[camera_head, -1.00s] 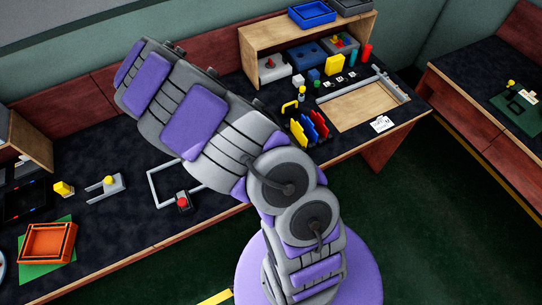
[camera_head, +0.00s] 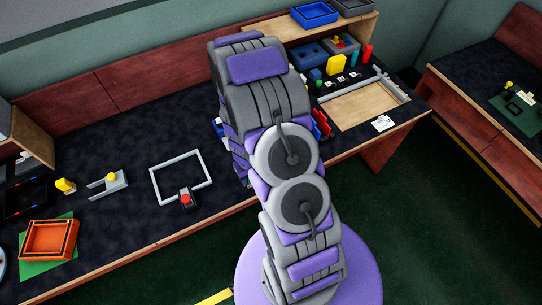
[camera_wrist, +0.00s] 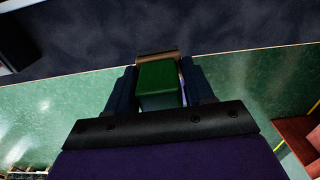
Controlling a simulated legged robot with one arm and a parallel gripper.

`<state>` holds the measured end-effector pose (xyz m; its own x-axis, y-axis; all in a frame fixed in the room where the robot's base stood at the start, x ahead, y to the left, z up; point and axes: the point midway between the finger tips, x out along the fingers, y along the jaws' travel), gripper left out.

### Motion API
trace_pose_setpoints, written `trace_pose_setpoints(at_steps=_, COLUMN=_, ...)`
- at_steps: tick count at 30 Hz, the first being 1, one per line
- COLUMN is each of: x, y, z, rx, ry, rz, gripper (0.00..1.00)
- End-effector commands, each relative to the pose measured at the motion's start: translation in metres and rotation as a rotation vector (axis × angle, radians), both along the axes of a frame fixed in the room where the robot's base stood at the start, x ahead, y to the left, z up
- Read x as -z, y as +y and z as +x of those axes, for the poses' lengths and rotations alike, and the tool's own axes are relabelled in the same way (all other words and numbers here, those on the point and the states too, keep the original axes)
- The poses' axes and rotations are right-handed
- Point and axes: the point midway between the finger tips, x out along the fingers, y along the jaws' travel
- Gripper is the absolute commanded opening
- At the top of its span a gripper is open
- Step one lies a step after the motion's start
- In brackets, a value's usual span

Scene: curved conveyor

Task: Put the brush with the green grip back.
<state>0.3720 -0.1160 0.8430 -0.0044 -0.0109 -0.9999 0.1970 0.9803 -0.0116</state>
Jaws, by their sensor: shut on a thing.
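My gripper (camera_wrist: 160,88) is shut on the brush with the green grip (camera_wrist: 159,84) in the wrist view. The grip is a green block between the two dark fingers. A brownish strip shows at its far end; I cannot tell whether it is part of the brush. In the head view my arm hides both the gripper and the brush. I cannot make out a holder for the brush.
A grey frame with a red knob (camera_head: 186,199) lies left of my arm. An orange tray (camera_head: 49,240) stands farther left. Right of my arm are a red panel (camera_head: 322,122), a wooden board (camera_head: 360,105) and small coloured items. Dark table is clear behind the frame.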

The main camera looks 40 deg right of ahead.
Motion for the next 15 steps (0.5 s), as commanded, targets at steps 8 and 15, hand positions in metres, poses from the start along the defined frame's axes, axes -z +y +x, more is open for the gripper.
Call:
trace_pose_setpoints(at_steps=8, x=0.005, y=-0.027, z=0.005, rx=0.043, ry=-0.002, rz=0.003, gripper=0.14)
trace_pose_setpoints(at_steps=15, x=0.010, y=-0.065, z=0.024, rx=0.040, ry=-0.003, rz=-0.003, gripper=0.14)
